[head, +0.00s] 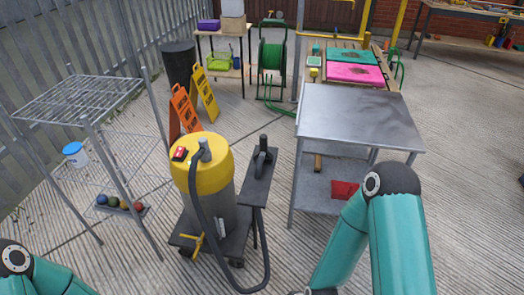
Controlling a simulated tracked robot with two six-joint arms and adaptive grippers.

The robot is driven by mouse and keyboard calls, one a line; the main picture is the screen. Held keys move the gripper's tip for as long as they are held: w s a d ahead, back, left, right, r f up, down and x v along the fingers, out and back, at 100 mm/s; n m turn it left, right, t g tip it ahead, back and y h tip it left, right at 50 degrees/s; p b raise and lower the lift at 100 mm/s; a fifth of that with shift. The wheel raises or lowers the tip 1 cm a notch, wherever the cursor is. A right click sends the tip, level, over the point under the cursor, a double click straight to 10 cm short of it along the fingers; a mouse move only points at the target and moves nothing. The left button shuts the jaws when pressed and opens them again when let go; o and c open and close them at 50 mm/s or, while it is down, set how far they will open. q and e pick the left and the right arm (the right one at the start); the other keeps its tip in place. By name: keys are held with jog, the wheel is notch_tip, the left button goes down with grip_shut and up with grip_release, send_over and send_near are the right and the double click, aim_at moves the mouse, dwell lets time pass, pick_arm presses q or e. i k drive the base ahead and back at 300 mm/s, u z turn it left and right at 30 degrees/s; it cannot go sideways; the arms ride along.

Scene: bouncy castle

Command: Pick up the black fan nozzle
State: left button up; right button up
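A black nozzle-like piece (263,153) stands on a small narrow dark stand (258,185) just right of a yellow-topped vacuum machine (203,168). It looks like the black fan nozzle, but its shape is small and hard to make out. A dark hose (203,215) loops from the machine's top down near the floor and up towards the stand. My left arm shows only at the bottom left corner and my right arm at the bottom right. Neither gripper is in view.
A metal table (360,115) with a lower shelf holding a red item (343,190) stands right of the small stand. A wire rack (80,98) is at left. Orange and yellow folding signs (186,108) stand behind the machine. Ribbed floor at far right (460,150) is clear.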

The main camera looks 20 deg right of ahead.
aim_at(269, 156)
jog(key=i, duration=0.9)
